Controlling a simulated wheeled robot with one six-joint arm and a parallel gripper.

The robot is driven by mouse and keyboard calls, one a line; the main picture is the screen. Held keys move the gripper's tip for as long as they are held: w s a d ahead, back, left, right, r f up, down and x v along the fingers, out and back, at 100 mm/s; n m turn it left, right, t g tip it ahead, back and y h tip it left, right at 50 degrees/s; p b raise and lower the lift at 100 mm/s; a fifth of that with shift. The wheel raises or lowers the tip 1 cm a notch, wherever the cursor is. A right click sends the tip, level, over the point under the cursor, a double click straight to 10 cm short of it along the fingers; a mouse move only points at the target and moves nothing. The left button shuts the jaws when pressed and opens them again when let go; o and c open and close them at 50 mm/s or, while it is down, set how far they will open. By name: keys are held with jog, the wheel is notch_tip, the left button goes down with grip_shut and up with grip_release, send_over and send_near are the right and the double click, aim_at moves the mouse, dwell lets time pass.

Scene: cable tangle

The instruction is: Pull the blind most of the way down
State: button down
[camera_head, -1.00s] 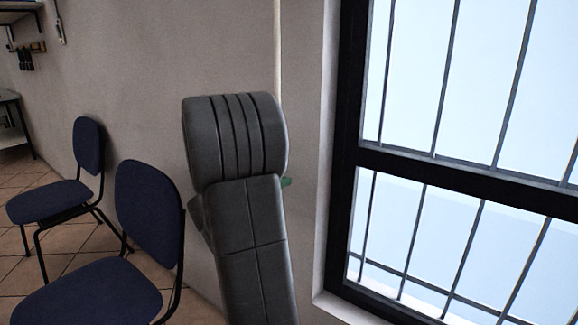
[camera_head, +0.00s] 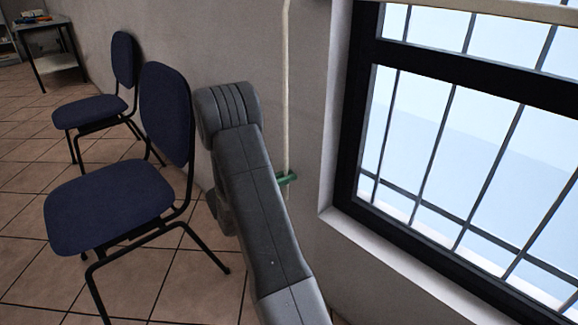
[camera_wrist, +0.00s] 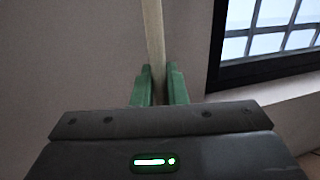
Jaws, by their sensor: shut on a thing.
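A cream pull cord (camera_head: 287,80) hangs straight down along the wall, left of the window. It also shows in the wrist view (camera_wrist: 153,35), running down between the two green fingers. My gripper (camera_head: 287,179) is shut on the cord, low beside the window, with its green fingers partly hidden by my grey arm. In the wrist view my gripper (camera_wrist: 159,70) has one finger on each side of the cord. The pale lower edge of the blind (camera_head: 500,8) crosses the top of the window; the rest of the blind is out of view.
The black-framed window (camera_head: 470,75) with bars stands right of the cord, above a pale sill (camera_head: 400,262). Two blue chairs (camera_head: 110,215) (camera_head: 95,110) stand on the tiled floor to the left. A small table (camera_head: 50,60) is far back.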

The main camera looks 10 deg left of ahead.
jog(key=shift+f, duration=1.15)
jog(key=c, duration=1.6)
grip_release()
jog(key=shift+o, duration=0.2)
jog(key=p+v, duration=0.3)
jog(key=v, duration=1.1)
